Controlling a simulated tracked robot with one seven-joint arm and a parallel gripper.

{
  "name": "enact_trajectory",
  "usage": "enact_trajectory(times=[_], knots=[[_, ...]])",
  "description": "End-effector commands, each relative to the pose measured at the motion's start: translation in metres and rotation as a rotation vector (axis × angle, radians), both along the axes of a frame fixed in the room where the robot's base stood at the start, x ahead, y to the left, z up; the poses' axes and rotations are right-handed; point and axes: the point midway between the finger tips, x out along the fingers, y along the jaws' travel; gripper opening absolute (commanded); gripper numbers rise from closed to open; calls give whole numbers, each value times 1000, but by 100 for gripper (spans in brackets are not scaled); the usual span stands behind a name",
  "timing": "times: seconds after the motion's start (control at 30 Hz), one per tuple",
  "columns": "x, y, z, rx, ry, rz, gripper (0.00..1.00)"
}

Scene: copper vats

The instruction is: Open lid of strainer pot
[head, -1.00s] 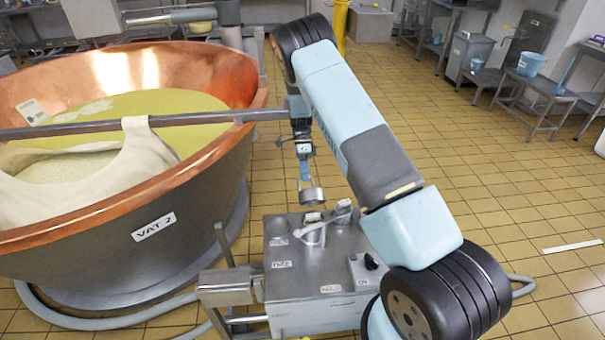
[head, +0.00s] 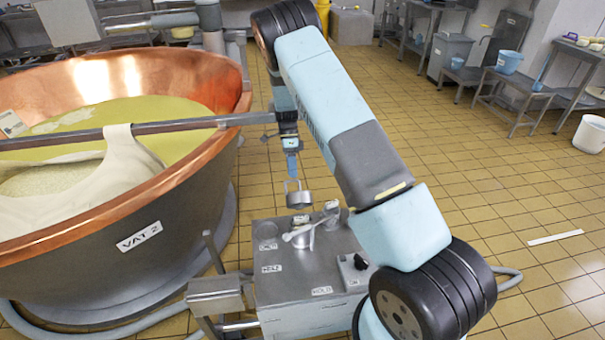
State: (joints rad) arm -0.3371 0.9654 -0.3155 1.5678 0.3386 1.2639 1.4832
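My gripper (head: 292,184) hangs from my arm above the grey metal unit, left of the arm's long pale-blue link. A short round silver metal piece (head: 299,200) is directly below the gripper's tip, apparently attached or touching. It looks like a lid or cup with a thin loop, but I cannot tell which, nor whether the fingers grip it. Below it, a small metal pot-like cylinder (head: 303,240) with a pale handle stands on the unit's top. I take this to be the strainer pot, though it is small and unclear. A narrow gap seems to separate it from the silver piece.
The grey unit (head: 283,290) has labels, a switch block (head: 354,268) and a side box (head: 215,294). A large copper vat (head: 70,262) labelled VAT 2, with a horizontal bar (head: 180,126) and cloth, stands at the left. Tiled floor (head: 470,180) at the right is mostly open.

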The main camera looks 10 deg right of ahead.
Motion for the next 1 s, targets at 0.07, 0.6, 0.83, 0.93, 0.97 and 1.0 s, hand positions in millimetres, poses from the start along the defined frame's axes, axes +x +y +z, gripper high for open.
enact_trajectory(times=[0.07, 0.6, 0.83, 0.93, 0.97, 1.0], knots=[[-9, -1, 12, 1, -1, -1, 38], [-87, -11, 65, 1, -1, 1, 38], [-114, -14, 77, 1, -1, 1, 38], [-120, -15, 79, 0, -1, 0, 38], [-121, -15, 80, 0, -1, 0, 38], [-122, -16, 80, 0, -1, 0, 38]])
